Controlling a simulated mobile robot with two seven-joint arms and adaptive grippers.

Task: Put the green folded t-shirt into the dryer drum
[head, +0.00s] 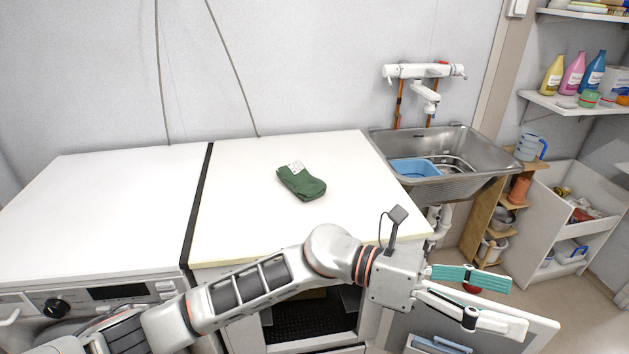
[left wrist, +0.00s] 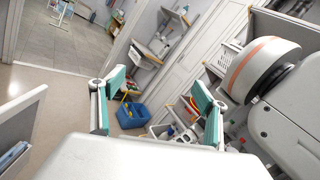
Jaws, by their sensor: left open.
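A small dark green folded t-shirt (head: 302,182) with a pale tag lies on the white top (head: 340,160) of the right-hand unit. Below that top is a dark front opening (head: 310,318), partly hidden by my left arm; I cannot tell clearly whether it is the dryer drum. My left gripper (head: 508,303) is open and empty, out to the right of the white top and well away from the shirt. Its teal-padded fingers also show spread apart in the left wrist view (left wrist: 160,98). My right gripper is not in view.
A white machine with a dial (head: 57,307) stands at left. A metal sink (head: 470,185) holding a blue basin (head: 414,168) is at the back right. Shelves with bottles (head: 572,72) stand at far right.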

